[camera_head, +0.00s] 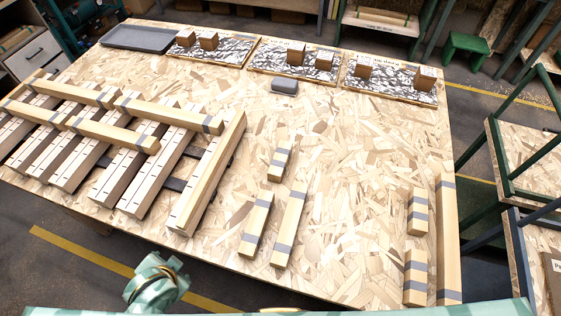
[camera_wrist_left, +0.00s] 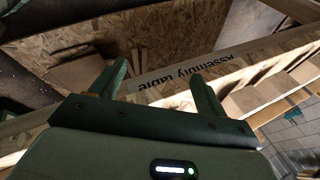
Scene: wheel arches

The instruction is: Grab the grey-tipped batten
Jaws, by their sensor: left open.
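Several wooden battens with grey bands near their ends lie on the chipboard table (camera_head: 350,200); I cannot tell which single one is meant. A long grey-tipped batten (camera_head: 447,240) lies along the right edge. Two mid-length banded battens (camera_head: 289,223) (camera_head: 257,223) and a shorter one (camera_head: 280,160) lie in the middle. Two short banded pieces (camera_head: 417,211) (camera_head: 415,277) lie beside the long one. My left gripper (camera_wrist_left: 160,68) is open and empty in the left wrist view, facing the table's edge lettered "Assembly table". My right gripper is not in view.
A slatted frame (camera_head: 100,150) with banded battens laid across it fills the table's left side. The table's centre right is clear.

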